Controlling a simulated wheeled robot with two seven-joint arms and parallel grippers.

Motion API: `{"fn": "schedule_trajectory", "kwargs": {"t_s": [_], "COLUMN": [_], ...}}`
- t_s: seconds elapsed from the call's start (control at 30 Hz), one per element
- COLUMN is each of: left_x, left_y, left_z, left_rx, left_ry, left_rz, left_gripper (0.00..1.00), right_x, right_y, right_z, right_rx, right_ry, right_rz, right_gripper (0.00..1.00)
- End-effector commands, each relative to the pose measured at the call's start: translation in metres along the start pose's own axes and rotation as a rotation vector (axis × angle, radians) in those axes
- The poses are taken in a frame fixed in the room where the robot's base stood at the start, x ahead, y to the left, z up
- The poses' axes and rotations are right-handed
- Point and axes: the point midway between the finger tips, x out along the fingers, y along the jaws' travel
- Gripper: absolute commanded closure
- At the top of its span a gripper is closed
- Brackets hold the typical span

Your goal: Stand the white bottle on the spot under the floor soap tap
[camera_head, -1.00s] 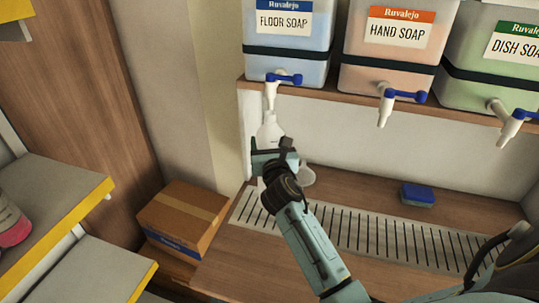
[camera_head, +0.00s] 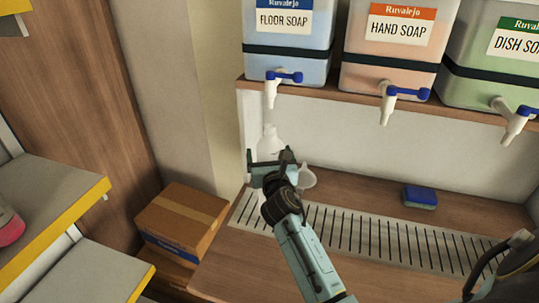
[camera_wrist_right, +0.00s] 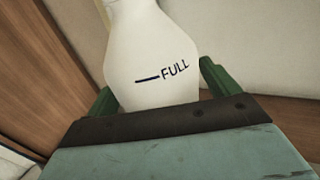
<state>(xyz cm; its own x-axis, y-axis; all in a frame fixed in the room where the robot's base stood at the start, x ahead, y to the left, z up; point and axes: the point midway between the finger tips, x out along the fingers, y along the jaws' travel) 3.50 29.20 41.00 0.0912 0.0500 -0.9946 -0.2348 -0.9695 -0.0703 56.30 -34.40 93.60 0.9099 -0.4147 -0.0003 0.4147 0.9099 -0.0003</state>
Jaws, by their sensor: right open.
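The white bottle (camera_head: 268,143) is below the floor soap tap (camera_head: 271,92), its neck a little under the spout, and looks roughly upright. Its base is hidden behind my right gripper (camera_head: 272,170), so I cannot tell whether it touches the slotted drain strip (camera_head: 345,230). In the right wrist view the bottle (camera_wrist_right: 150,50) shows a "FULL" mark and stands between the green fingers of the right gripper (camera_wrist_right: 155,85), which are open on either side. The floor soap drum (camera_head: 287,50) is blue. My left gripper is not in view.
A white funnel-like piece (camera_head: 308,178) is just right of the gripper. Hand soap (camera_head: 388,45) and dish soap (camera_head: 495,60) drums stand on the shelf above. A blue sponge (camera_head: 420,196) lies on the counter. A cardboard box (camera_head: 182,218) is at left.

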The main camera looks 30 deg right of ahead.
Motion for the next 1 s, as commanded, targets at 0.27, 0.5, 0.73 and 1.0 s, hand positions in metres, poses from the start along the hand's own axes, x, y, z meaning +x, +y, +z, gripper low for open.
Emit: {"fn": "schedule_trajectory", "kwargs": {"t_s": [0.27, 0.5, 0.73, 1.0], "left_x": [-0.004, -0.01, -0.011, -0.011], "left_y": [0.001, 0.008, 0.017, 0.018], "left_z": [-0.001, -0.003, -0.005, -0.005], "left_rx": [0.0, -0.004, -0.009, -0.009], "left_ry": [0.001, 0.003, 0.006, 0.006], "left_rz": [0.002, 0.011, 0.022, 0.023], "left_gripper": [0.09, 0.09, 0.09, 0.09], "right_x": [-0.009, -0.057, -0.1, -0.12], "right_y": [0.0, 0.0, 0.0, 0.0], "right_z": [0.003, 0.003, 0.003, 0.003], "right_rx": [0.0, 0.0, 0.001, 0.001], "right_ry": [0.001, 0.002, 0.002, 0.0], "right_rz": [0.0, 0.001, 0.0, 0.0], "right_gripper": [0.13, 0.13, 0.13, 0.13]}}
